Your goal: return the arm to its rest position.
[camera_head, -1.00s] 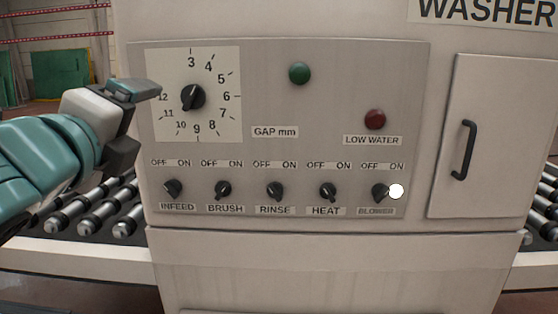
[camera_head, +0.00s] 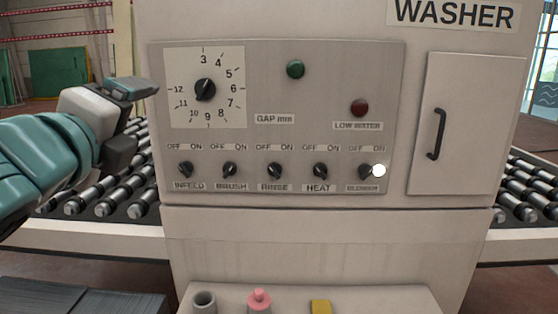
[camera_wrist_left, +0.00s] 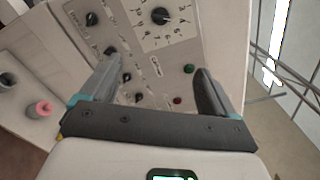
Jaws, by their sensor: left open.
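My left gripper (camera_head: 134,118) is at the left in the head view, in front of the rollers and left of the washer panel (camera_head: 280,130). It is clear of the knobs. In the left wrist view its two fingers (camera_wrist_left: 150,92) are spread apart with nothing between them, and the panel shows beyond them. My right gripper is not in either view. The gap dial (camera_head: 205,90) is at the panel's upper left. A row of black switch knobs runs along the bottom, from INFEED (camera_head: 186,170) to BLOWER (camera_head: 366,172).
Roller conveyors (camera_head: 95,200) (camera_head: 530,185) run out on both sides of the washer.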

